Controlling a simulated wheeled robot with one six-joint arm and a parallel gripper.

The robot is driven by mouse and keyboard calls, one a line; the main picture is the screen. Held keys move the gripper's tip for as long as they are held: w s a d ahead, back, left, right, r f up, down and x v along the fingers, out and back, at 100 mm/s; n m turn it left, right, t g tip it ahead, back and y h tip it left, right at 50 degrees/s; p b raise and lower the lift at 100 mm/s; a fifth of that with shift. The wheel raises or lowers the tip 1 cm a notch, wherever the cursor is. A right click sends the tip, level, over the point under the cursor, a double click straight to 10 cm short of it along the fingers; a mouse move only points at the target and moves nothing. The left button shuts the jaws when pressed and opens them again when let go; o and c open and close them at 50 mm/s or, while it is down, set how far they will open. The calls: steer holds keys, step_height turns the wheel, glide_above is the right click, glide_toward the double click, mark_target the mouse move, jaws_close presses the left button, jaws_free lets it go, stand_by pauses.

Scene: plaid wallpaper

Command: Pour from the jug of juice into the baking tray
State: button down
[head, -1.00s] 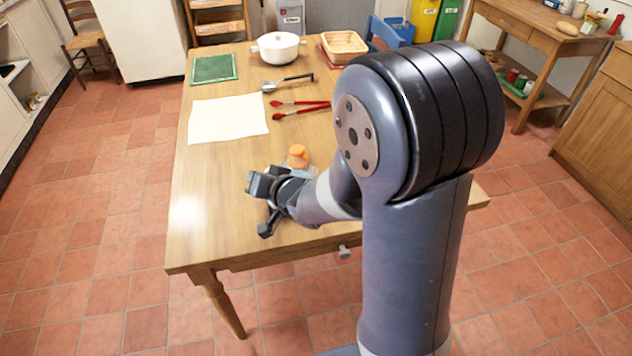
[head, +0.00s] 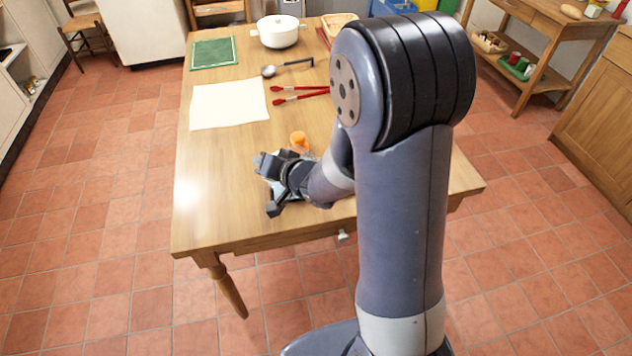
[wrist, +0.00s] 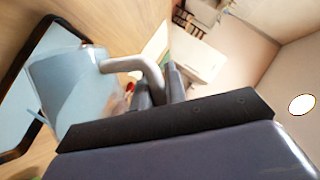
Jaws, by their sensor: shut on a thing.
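My gripper (head: 268,186) is low over the near part of the wooden table. In the wrist view its fingers (wrist: 160,88) are shut on the grey handle of a pale blue, see-through jug (wrist: 70,82). In the head view my gripper and arm hide most of the jug. The jug's contents cannot be made out. In the wrist view a dark-rimmed flat thing (wrist: 18,62) with a pale inside lies beyond the jug; I cannot tell whether it is the baking tray. No baking tray is clear in the head view.
An orange thing (head: 299,139) stands just behind my gripper. A cream sheet (head: 228,104), red-handled utensils (head: 300,94), a ladle (head: 288,67), a green mat (head: 214,52) and a white pot (head: 278,31) lie farther back. The table's (head: 205,205) left front is clear.

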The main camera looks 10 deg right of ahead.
steer(key=shift+w+d+r+p, duration=0.1)
steer(key=shift+d+r+p, duration=0.15)
steer(key=shift+p, duration=0.4)
stand_by(1.3)
steer(key=a+f+n+h+b, duration=0.1)
steer(key=b, duration=0.5)
steer(key=s+a+f+n+b, duration=0.1)
steer(key=a+f+b, duration=0.1)
steer(key=b, duration=0.3)
steer(key=shift+s+a+t+h+b, duration=0.15)
steer(key=shift+a+t+h+b, duration=0.15)
steer(key=shift+h+b, duration=0.1)
steer(key=shift+b, duration=0.45)
steer(key=shift+s+a+f+n+b, duration=0.1)
steer(key=shift+s+a+n+b, duration=0.15)
steer(key=shift+b, duration=0.65)
steer(key=shift+w+a+p, duration=0.1)
steer(key=shift+p, duration=0.65)
steer(key=p, duration=0.3)
steer(key=shift+a+n, duration=0.25)
